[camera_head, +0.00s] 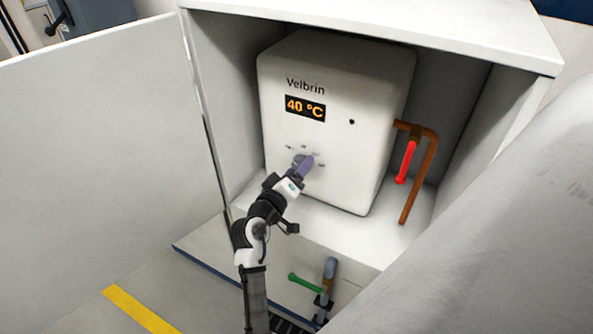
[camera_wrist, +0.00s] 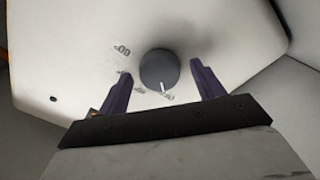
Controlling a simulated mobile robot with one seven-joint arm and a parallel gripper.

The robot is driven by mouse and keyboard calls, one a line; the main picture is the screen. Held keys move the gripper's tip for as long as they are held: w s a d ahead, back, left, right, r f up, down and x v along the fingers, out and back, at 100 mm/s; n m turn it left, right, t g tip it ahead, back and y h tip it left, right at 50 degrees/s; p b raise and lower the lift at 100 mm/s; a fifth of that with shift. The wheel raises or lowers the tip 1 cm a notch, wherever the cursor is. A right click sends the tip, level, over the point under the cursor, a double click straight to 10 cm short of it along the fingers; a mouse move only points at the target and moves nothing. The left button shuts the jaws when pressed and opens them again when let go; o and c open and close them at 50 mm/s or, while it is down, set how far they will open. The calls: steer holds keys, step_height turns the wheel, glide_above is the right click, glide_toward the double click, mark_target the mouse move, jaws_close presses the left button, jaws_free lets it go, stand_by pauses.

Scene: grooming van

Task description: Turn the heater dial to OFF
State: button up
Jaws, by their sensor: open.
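The heater (camera_head: 350,155) is a white box marked Velbrin, with an orange display (camera_head: 305,108) reading 40 °C. Its dial (camera_wrist: 159,67) is a dark round knob in the wrist view. The dial's white pointer mark faces the bottom of that view, and small labels surround it, one reading 60; the others are too small to read. My gripper (camera_wrist: 161,72) is open, its two purple fingers on either side of the dial, with a gap visible on the right. Whether either finger touches cannot be told. In the head view my gripper (camera_head: 304,165) mostly hides the dial.
The heater stands inside a white cabinet with its door (camera_head: 100,160) open at the left. A copper pipe with a red handle (camera_head: 407,163) is right of the heater. A green-handled valve (camera_head: 307,283) sits below. A large pale surface (camera_head: 490,240) fills the lower right.

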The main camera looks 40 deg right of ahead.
steer(key=shift+a, duration=0.1)
steer(key=b+v, duration=0.4)
steer(key=v, duration=0.9)
steer(key=shift+s+a, duration=0.2)
steer(key=shift+a, duration=0.1)
steer(key=shift+f, duration=0.1)
